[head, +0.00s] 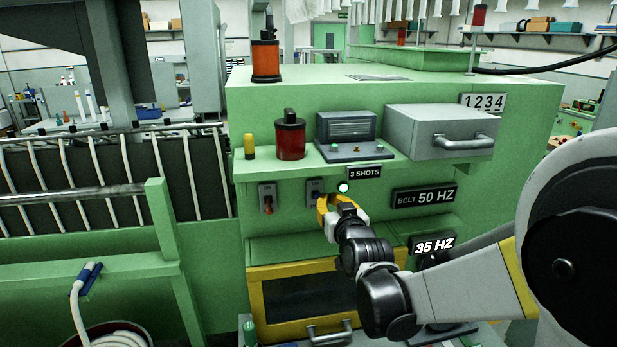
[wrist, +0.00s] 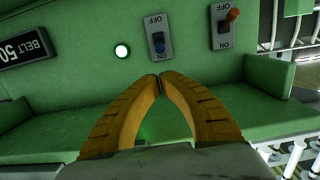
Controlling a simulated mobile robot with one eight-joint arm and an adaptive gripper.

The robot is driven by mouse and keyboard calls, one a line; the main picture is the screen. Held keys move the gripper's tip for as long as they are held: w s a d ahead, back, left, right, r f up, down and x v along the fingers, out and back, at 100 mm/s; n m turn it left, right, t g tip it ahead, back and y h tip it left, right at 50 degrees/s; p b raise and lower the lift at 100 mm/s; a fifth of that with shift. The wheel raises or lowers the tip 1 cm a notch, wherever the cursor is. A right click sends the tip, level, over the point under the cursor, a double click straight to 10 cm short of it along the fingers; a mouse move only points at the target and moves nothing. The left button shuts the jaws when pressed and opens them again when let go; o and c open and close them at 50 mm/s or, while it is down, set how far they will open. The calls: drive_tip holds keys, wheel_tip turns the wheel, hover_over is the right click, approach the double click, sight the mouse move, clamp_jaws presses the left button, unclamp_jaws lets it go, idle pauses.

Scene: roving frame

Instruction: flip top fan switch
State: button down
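Two toggle switches are set in the green machine's front panel. The left one has an orange-red lever (head: 268,205), which points down in the head view. No fan label shows on either. My gripper (wrist: 160,79) has yellow fingers whose tips meet, with nothing seen between them.
A BELT 50 HZ display (head: 424,197) is further right. A green ledge (head: 290,245) runs below. A grey drawer (head: 440,130) juts out above right.

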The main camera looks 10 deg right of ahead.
sight(319, 181)
drive_tip(key=shift+s+d, duration=0.1)
drive_tip(key=shift+d, duration=0.05)
drive_tip(key=w, duration=0.6)
drive_tip(key=w+f, duration=0.1)
drive_tip(key=w, duration=0.3)
drive_tip(key=shift+f+b, duration=0.1)
drive_tip(key=shift+b, duration=0.25)
drive_tip(key=shift+f+t+b, duration=0.2)
drive_tip(key=shift+t+b, duration=0.3)
drive_tip(key=shift+b, duration=0.25)
drive_tip(key=shift+d+b, duration=0.1)
drive_tip(key=shift+b, duration=0.2)
